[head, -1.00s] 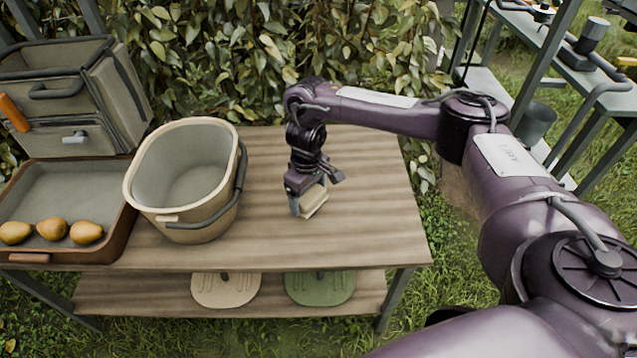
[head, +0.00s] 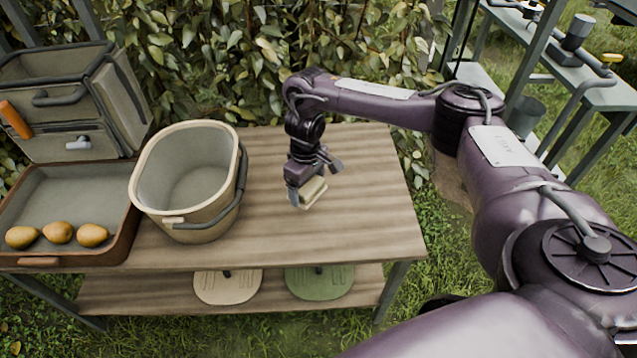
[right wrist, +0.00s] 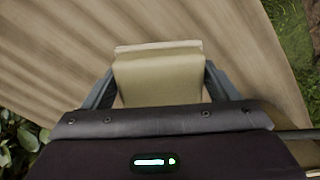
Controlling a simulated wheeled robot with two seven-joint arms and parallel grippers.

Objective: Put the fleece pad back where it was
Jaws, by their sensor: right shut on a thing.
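The fleece pad (head: 313,191) is a small pale yellow-green block with a lighter layer on its far side. My right gripper (head: 304,196) is shut on it, over the right half of the wooden table (head: 365,190). In the right wrist view the pad (right wrist: 158,80) sits between the two fingers (right wrist: 158,92), with bare table boards beyond it. I cannot tell whether the pad touches the table or hangs just above it. My left gripper is not in view.
An empty cream bucket (head: 180,221) with a dark handle stands left of the gripper. The table's right side is bare.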

